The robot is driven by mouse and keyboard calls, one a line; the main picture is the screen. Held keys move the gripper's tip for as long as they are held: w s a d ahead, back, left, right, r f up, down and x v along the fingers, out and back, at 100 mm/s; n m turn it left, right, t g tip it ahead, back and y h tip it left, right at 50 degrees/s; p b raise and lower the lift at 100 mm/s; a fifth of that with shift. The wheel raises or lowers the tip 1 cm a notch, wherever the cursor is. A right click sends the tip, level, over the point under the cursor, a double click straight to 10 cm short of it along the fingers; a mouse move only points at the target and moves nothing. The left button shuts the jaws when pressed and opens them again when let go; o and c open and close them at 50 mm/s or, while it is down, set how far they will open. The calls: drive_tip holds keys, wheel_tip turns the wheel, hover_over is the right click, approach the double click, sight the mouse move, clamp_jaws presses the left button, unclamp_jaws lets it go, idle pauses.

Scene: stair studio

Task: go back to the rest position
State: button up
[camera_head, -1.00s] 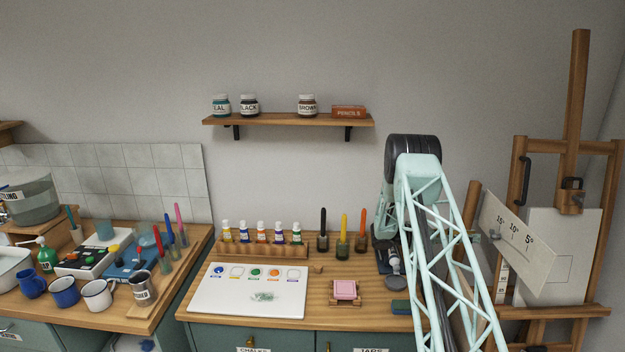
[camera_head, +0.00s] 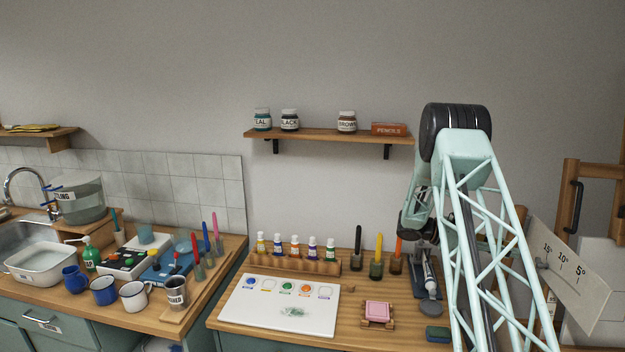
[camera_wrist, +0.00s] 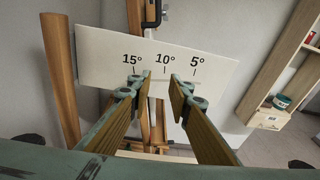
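My gripper (camera_wrist: 160,92) shows in the wrist view with its two fingers apart and nothing between them. It faces a white angle board (camera_wrist: 100,60) marked 15°, 10° and 5°, which stands beyond the fingertips. The same angle board (camera_head: 575,275) shows at the right edge of the head view, tilted. In the head view my arm rises at the right of the wooden worktop, and its wrist part hangs near the brushes; the fingertips are not clear there.
A worktop holds a white palette board (camera_head: 245,312), a paint bottle rack (camera_head: 292,263), a pink block (camera_head: 377,310) and upright brushes. A wall shelf (camera_head: 330,135) holds jars. Mugs and a sink (camera_head: 20,238) are left. An easel (camera_head: 600,168) stands right.

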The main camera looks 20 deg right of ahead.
drive_tip(key=s+a+r+m+t+y+b, duration=0.15)
drive_tip(key=s+a+r, duration=0.35)
drive_tip(key=a, duration=0.5)
drive_tip(key=s+a+r+m+t+y+b, duration=0.1)
drive_tip(key=s+a+r+m+y, duration=0.25)
drive_tip(key=a+r, duration=0.45)
drive_tip(key=s+a+r+m+t+y+b, duration=0.15)
drive_tip(key=s+a+r, duration=0.3)
drive_tip(key=a, duration=0.85)
drive_tip(key=s+a+m+t+y+b, duration=0.1)
drive_tip(key=s+a+m+t+y, duration=0.1)
drive_tip(key=s+a, duration=0.6)
drive_tip(key=s+a+f+m+t+y+b, duration=0.1)
drive_tip(key=s+a+m+t+y, duration=0.1)
drive_tip(key=s+a, duration=0.6)
drive_tip(key=s+a+m+t+y+b, duration=0.1)
drive_tip(key=s+a, duration=0.7)
drive_tip(key=a, duration=1)
drive_tip(key=m+t+y, duration=0.1)
drive_tip(key=t+y, duration=0.1)
drive_tip(key=shift+s+a+f+m+t+y+b, duration=0.15)
drive_tip(key=shift+s+f+m+t+y+b, duration=0.15)
drive_tip(key=shift+m+t+y+b, duration=0.1)
